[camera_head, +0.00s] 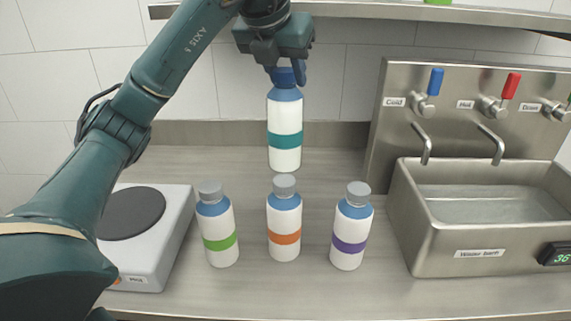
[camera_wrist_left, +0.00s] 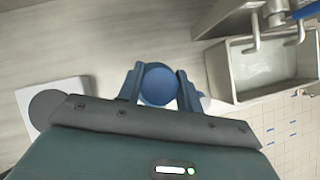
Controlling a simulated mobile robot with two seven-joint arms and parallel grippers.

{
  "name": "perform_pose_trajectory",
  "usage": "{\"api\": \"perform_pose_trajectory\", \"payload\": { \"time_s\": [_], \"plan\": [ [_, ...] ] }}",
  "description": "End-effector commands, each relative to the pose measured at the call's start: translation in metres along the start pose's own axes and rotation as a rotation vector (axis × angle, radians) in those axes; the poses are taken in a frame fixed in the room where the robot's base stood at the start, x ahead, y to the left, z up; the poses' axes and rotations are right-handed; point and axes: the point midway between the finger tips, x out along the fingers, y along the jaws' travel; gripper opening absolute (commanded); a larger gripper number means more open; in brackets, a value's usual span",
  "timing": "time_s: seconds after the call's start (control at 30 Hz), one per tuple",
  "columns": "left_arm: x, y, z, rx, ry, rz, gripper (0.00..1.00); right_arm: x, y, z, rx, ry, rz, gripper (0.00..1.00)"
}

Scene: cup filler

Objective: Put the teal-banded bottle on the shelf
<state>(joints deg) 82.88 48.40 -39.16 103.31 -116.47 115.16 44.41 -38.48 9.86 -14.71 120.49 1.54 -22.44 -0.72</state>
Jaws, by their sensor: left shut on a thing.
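The teal-banded bottle (camera_head: 285,122) is white with a blue top and hangs upright in the air, above and behind the standing bottles. My left gripper (camera_head: 286,74) is shut on its blue top from above. In the left wrist view the blue cap (camera_wrist_left: 158,85) sits between the two fingers (camera_wrist_left: 160,90). The shelf (camera_head: 380,13) runs along the top of the head view, higher than the bottle. Only its front edge and underside show. My right gripper is not in view.
On the counter (camera_head: 310,297) stand a green-banded bottle (camera_head: 217,226), an orange-banded bottle (camera_head: 284,220) and a purple-banded bottle (camera_head: 351,228). A hot plate (camera_head: 150,240) is at left, a water bath (camera_head: 470,240) with taps at right. A green thing (camera_head: 438,2) is on the shelf.

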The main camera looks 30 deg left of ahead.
Motion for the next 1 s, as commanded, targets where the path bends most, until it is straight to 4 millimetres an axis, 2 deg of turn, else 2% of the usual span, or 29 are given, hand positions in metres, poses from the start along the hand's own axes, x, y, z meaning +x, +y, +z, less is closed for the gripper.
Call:
{"api": "perform_pose_trajectory", "payload": {
  "time_s": [0.03,0.4,0.53,0.73,1.0],
  "plan": [
    [0.014,-0.001,-0.010,0.001,0.001,-0.002,0.00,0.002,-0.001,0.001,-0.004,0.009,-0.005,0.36],
    [0.089,0.001,-0.059,0.000,0.001,0.001,0.00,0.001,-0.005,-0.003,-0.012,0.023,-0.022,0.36],
    [0.106,0.000,-0.070,-0.001,-0.002,0.000,0.00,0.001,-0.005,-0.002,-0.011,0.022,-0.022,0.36],
    [0.118,0.000,-0.078,-0.001,-0.004,0.000,0.00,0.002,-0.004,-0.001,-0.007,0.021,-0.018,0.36],
    [0.144,0.000,-0.095,0.000,-0.003,0.000,0.00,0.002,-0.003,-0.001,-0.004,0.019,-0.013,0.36]
  ]
}}
